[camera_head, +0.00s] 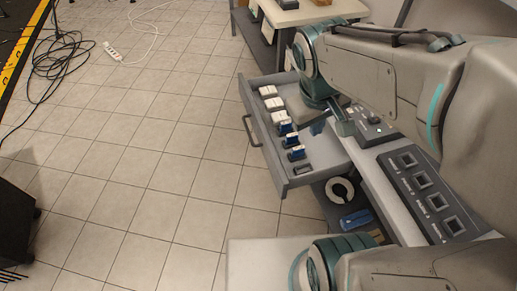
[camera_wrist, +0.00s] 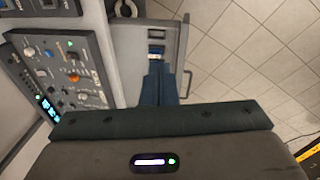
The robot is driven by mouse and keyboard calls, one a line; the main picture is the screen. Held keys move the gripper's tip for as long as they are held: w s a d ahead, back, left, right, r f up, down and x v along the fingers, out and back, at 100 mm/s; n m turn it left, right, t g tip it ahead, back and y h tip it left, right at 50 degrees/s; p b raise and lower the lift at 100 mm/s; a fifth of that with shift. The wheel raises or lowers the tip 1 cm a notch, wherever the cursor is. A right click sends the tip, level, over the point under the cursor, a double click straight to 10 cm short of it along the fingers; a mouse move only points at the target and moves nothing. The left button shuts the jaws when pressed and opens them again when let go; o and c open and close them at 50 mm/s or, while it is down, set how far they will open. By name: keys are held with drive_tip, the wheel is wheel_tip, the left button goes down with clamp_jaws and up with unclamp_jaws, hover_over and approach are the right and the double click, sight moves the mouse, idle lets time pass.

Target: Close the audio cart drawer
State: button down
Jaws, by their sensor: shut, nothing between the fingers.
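The grey audio cart drawer (camera_head: 266,142) stands pulled out to the left of the cart in the head view. Its dark handle (camera_head: 251,131) is on the outer front panel. White and blue-and-white items (camera_head: 283,125) lie in a row inside it, behind the front panel. In the wrist view the drawer (camera_wrist: 129,47) is at the top centre, and its handle also shows (camera_wrist: 187,83). My gripper (camera_wrist: 158,68) is shut and empty, with its fingers over the drawer's interior, inside the front panel. I cannot tell whether they touch the drawer.
The cart top holds a panel of square buttons (camera_head: 425,192) and a mixer with knobs (camera_wrist: 70,70). A white roll (camera_head: 340,190) and a blue item (camera_head: 357,219) are on the shelf below. Tiled floor left of the drawer is clear. Black cables (camera_head: 60,58) and a power strip (camera_head: 113,51) lie farther off.

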drive_tip(key=w+a+f+n+h+b, duration=0.2)
drive_tip(key=w+a+f+n+b, duration=0.35)
drive_tip(key=f, duration=0.55)
drive_tip(key=w+a+f+n+h+b, duration=0.3)
drive_tip(key=a+f+n+b, duration=0.25)
drive_tip(key=a+f, duration=0.35)
drive_tip(key=w+a+f+n+h+b, duration=0.2)
drive_tip(key=w+a+f+n+b, duration=0.3)
drive_tip(key=f, duration=0.7)
approach(270, 165)
drive_tip(key=shift+n+t, duration=0.3)
drive_tip(key=shift+n, duration=0.1)
drive_tip(key=x, duration=0.5)
drive_tip(key=shift+s+a+f+b, duration=0.15)
drive_tip(key=shift+s+f+b, duration=0.1)
drive_tip(key=shift+f+b, duration=0.15)
drive_tip(key=shift+w+d, duration=0.1)
drive_tip(key=shift+d, duration=0.3)
